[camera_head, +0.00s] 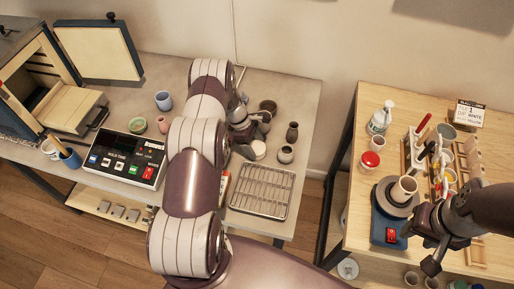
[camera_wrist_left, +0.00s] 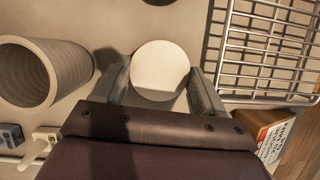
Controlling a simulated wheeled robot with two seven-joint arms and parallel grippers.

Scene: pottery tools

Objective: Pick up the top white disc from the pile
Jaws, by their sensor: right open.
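A round white disc (camera_head: 258,150) is on the grey table, below my left gripper (camera_head: 248,140). In the left wrist view the disc (camera_wrist_left: 160,70) lies between the two fingers of my left gripper (camera_wrist_left: 160,82), with its sides close to both. Whether the fingers touch it I cannot tell. Any discs of the pile under it are hidden from above. My right gripper (camera_head: 432,245) is open by the wooden table at the right, near a light cup on a blue wheel, away from the disc.
Small dark pots (camera_head: 285,154) stand close by. A ridged cylinder (camera_wrist_left: 40,70) is left of the gripper in the wrist view. A control box (camera_head: 125,158) and kiln (camera_head: 40,80) are farther left.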

